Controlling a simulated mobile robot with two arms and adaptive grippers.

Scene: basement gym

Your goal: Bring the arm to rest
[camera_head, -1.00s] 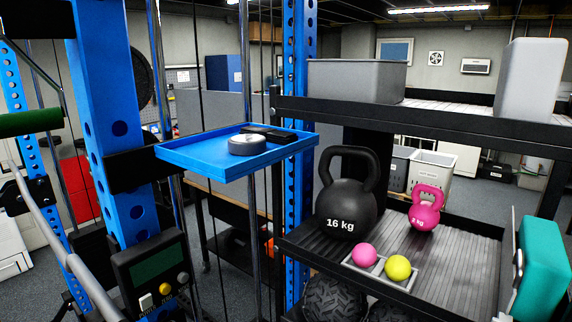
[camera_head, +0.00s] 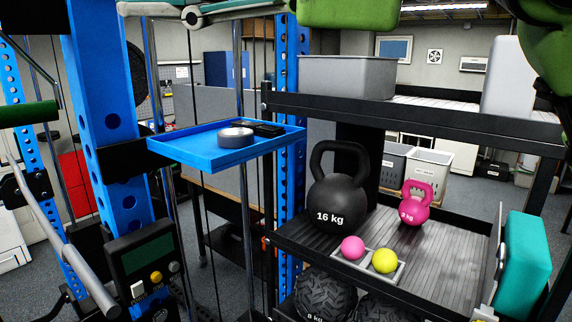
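My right arm comes in from the upper right, with green links across the top. At its end, a grey and dark-green part that looks like my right gripper (camera_head: 150,9) is cut off by the top edge, above and apart from the blue tray. Its fingers do not show clearly, so I cannot tell whether it is open or shut. My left gripper is not in view.
A blue tray (camera_head: 212,158) holding a round grey-white item (camera_head: 235,137) and a dark item is fixed on the blue rack. The black shelf to the right bears a grey bin (camera_head: 345,79), kettlebells (camera_head: 338,195), and pink and yellow balls. Rack posts stand left.

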